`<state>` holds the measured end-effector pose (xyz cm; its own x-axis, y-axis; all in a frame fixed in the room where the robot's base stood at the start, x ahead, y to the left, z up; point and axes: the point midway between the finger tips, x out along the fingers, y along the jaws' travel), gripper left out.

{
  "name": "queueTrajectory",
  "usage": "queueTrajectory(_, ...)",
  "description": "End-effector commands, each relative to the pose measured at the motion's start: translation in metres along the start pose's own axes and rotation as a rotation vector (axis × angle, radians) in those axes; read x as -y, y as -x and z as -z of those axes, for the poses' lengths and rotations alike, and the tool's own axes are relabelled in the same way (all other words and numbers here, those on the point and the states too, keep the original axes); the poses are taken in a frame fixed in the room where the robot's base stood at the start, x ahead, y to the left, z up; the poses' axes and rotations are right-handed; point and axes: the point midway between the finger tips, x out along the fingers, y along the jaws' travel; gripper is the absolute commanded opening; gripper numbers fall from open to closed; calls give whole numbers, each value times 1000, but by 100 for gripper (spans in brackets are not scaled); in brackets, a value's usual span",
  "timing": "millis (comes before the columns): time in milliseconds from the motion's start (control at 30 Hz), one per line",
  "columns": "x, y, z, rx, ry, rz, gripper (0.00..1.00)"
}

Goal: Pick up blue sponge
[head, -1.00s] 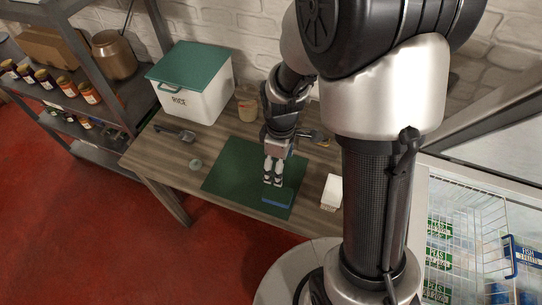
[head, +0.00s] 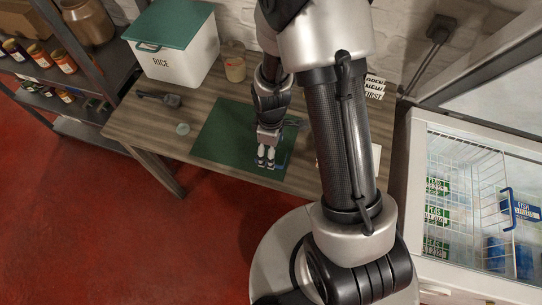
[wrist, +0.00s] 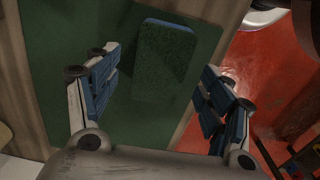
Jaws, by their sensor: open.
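The blue sponge (wrist: 165,58) lies on the green mat (wrist: 65,60), its dark green face up and a blue edge showing in the wrist view. My gripper (wrist: 159,62) is open, with one finger on either side of the sponge's near part in that view and nothing held. I cannot tell how high the fingers are above it. In the head view my gripper (head: 265,162) is over the front part of the mat (head: 213,140) and hides most of the sponge; a bit of blue (head: 282,159) shows at its right.
A white rice box with a green lid (head: 175,48), a jar (head: 234,66), a dark tool (head: 158,97) and a small round pale item (head: 183,128) are on the wooden table (head: 135,120). A freezer with wire baskets (head: 463,190) stands at right.

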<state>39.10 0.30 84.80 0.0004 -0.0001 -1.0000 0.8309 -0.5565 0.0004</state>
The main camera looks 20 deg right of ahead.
Motion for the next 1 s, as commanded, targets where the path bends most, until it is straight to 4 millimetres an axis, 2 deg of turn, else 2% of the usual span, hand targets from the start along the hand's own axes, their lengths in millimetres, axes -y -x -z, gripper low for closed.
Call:
queueTrajectory(33,1,-14,-1,2,0,2,73)
queueTrajectory(133,1,-27,-1,2,0,2,73)
queueTrajectory(400,0,-30,-1,0,0,-1,73)
queueTrajectory(900,0,-30,-1,0,0,0,41)
queueTrajectory(1000,0,-30,-1,0,0,0,41)
